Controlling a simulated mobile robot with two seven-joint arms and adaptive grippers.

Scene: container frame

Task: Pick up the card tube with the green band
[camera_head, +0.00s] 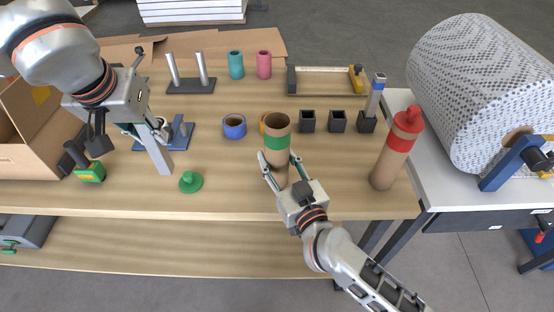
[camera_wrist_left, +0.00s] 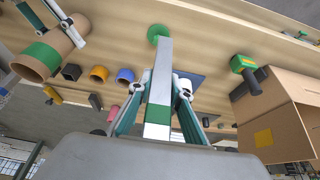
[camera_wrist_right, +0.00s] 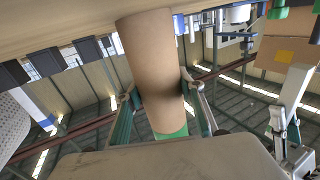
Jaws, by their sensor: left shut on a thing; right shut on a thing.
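The card tube with the green band (camera_head: 278,142) stands about upright, open end up, near the front middle of the table. My right gripper (camera_head: 280,160) is shut on it below the band. In the right wrist view the brown tube (camera_wrist_right: 150,60) runs between the fingers, with a strip of green band (camera_wrist_right: 172,134) showing. I cannot tell whether its lower end touches the table. My left gripper (camera_head: 148,133) is shut on a pale square bar (camera_head: 158,156); the bar also shows in the left wrist view (camera_wrist_left: 160,85).
A green cap (camera_head: 190,183) lies left of the tube. A red-capped card tube (camera_head: 397,150) stands to the right. Behind are a blue ring (camera_head: 234,126), black square cups (camera_head: 308,121) and a two-post stand (camera_head: 190,84). A cardboard box (camera_head: 30,125) is at the left.

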